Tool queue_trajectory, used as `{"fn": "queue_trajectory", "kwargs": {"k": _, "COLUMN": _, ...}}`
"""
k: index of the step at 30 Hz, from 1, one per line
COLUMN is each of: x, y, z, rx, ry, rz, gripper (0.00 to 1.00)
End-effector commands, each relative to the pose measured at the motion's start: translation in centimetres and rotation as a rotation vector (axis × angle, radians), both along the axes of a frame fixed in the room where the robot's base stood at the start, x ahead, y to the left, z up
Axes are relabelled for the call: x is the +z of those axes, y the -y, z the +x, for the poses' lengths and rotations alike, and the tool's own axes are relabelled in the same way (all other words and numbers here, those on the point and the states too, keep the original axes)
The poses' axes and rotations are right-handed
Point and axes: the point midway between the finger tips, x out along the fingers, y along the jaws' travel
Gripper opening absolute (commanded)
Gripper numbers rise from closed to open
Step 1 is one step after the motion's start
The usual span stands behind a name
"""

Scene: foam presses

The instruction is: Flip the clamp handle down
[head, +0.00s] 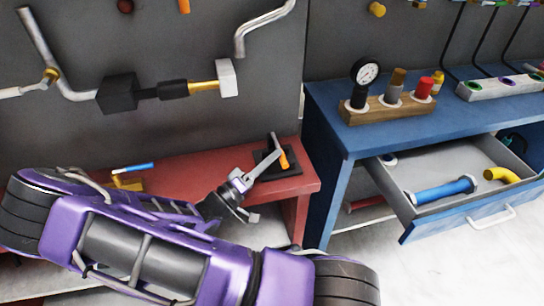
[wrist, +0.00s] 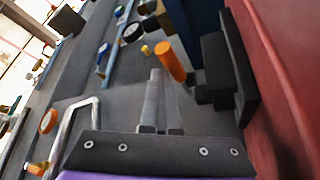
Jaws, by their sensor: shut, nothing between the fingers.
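The clamp has a black base (head: 264,156) on the red bench, near its right end, and an orange handle grip (head: 284,160). The handle stands up at a tilt beside the base. In the wrist view the orange grip (wrist: 170,60) is just past and right of my fingertips, and the black clamp body (wrist: 228,65) is further right. My gripper (head: 278,150) is shut and empty, its fingertips close beside the handle. It also shows in the wrist view (wrist: 156,75). I cannot tell whether the fingers touch the handle. The clamp's lower linkage is partly hidden.
A wooden block (head: 385,111) with a gauge sits on top. Pipes hang on the grey wall behind.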

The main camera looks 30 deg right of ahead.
Motion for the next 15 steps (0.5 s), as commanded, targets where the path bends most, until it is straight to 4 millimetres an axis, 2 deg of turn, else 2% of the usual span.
{"fn": "queue_trajectory", "kwargs": {"k": 1, "x": -1.1, "y": -0.1, "z": -0.2, "rx": -0.002, "ry": -0.012, "rz": 0.024, "gripper": 0.0}}
{"fn": "queue_trajectory", "kwargs": {"k": 9, "x": -1.2, "y": -0.4, "z": -0.3, "rx": -0.001, "ry": -0.012, "rz": 0.023, "gripper": 0.0}}
{"fn": "queue_trajectory", "kwargs": {"k": 11, "x": -1.3, "y": -1.0, "z": -0.4, "rx": 0.0, "ry": -0.012, "rz": 0.023, "gripper": 0.0}}
{"fn": "queue_trajectory", "kwargs": {"k": 15, "x": -1.9, "y": -3.3, "z": -0.8, "rx": 0.004, "ry": -0.01, "rz": 0.021, "gripper": 0.0}}
